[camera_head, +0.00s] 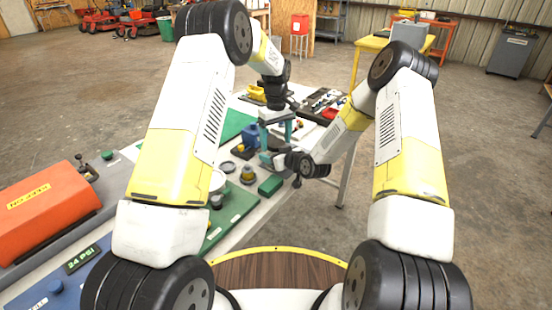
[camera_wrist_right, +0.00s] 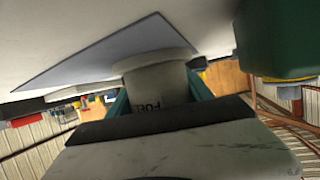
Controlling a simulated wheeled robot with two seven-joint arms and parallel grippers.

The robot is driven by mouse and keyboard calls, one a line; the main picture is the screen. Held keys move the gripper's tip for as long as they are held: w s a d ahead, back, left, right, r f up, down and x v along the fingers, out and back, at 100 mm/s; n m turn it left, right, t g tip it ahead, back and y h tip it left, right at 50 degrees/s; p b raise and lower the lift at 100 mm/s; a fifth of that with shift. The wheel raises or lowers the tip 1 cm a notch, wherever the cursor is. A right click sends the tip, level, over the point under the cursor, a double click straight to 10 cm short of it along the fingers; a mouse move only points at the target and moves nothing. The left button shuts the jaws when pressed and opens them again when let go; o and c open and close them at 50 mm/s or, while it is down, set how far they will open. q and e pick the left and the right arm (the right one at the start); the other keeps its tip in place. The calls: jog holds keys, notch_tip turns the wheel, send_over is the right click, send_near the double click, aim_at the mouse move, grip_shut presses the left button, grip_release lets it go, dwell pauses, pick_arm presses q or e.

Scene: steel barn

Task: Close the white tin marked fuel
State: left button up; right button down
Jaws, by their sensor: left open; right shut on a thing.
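In the right wrist view the white tin (camera_wrist_right: 158,88) appears off-white and round, with dark, partly cut-off lettering that I cannot read fully. It sits between the teal fingers of my right gripper (camera_wrist_right: 160,98), which is shut on it. In the head view I cannot pick out the tin clearly behind the grippers. My left gripper (camera_head: 276,133) points down over the bench with its teal fingers apart. My right gripper (camera_head: 267,158) reaches in from the right, just below the left one.
A blue can (camera_head: 250,134), a green block (camera_head: 270,185) and a round knob-like part (camera_head: 247,174) are close by on the bench. A black tray of tools (camera_head: 322,102) lies farther back. A large orange box (camera_head: 45,207) stands at left. Open floor lies right.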

pick_arm(q)
jog(key=shift+c, duration=0.5)
jog(key=c, duration=1.4)
jog(key=shift+o, duration=0.2)
jog(key=m, duration=0.6)
jog(key=shift+m, duration=0.3)
jog(key=o, duration=1.5)
jog(key=shift+o, duration=0.2)
jog(key=shift+r, duration=2.25)
